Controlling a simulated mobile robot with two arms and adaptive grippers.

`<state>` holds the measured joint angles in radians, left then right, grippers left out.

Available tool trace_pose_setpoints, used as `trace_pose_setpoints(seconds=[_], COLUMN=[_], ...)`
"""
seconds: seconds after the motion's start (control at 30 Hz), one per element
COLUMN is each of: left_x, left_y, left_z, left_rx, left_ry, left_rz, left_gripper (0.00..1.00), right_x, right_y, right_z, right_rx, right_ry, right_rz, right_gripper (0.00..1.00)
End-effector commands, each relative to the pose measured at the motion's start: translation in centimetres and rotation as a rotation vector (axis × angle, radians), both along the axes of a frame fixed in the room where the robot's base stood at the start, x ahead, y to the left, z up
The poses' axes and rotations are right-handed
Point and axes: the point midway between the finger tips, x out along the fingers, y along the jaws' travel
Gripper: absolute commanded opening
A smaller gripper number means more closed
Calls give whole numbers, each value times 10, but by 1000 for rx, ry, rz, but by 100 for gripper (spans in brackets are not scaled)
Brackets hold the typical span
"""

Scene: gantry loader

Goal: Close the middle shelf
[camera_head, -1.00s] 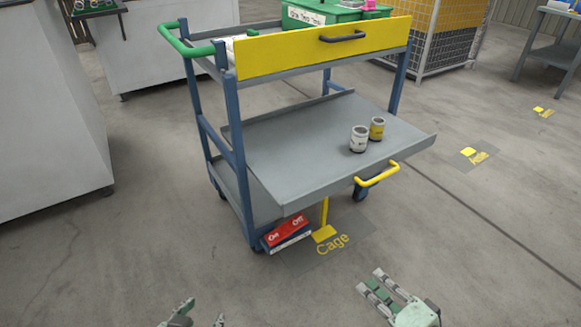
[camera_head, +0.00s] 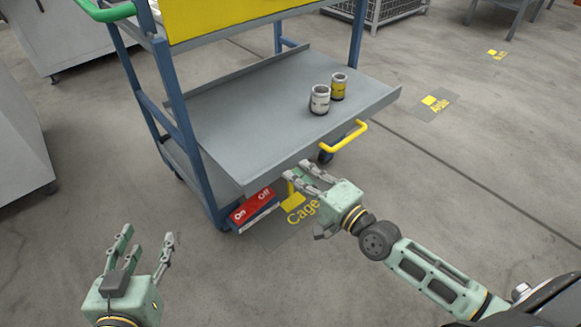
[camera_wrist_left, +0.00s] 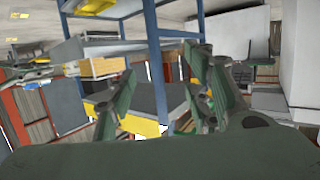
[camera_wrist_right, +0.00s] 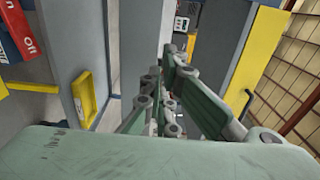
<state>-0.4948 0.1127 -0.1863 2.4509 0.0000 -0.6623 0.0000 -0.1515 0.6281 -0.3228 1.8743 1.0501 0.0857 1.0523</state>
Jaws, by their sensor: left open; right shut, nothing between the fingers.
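The grey middle shelf (camera_head: 245,120) of the blue-framed cart is pulled out toward me. A yellow handle (camera_head: 345,139) is on its front edge, and it shows upright in the right wrist view (camera_wrist_right: 86,97). My left gripper (camera_head: 147,242) is open and empty over the floor at the lower left, away from the cart.
A red On/Off box (camera_head: 252,207) lies low at the cart's front left leg (camera_head: 183,120). The yellow drawer front (camera_head: 225,18) is above the shelf. Grey cabinets (camera_head: 70,40) stand at the left.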

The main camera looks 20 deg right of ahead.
Motion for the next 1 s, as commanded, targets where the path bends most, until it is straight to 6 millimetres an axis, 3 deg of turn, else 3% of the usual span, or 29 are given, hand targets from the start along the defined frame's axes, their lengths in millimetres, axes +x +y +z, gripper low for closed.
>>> trace_pose_setpoints(seconds=[0.23, 0.77, 1.0], left_x=[7, 7, 9], left_y=[-4, -5, -6], left_z=[18, 22, 27], left_rx=[-23, -27, -35], left_ry=[-90, -109, -140], left_rz=[-6, -7, -7], left_gripper=[47, 47, 47], right_x=[29, 35, 57], right_y=[12, 14, 24], right_z=[-1, 0, 0], right_rx=[-1, -1, 1], right_ry=[0, 1, -3], right_rz=[-1, 0, -1], right_gripper=[0, 0, 0])
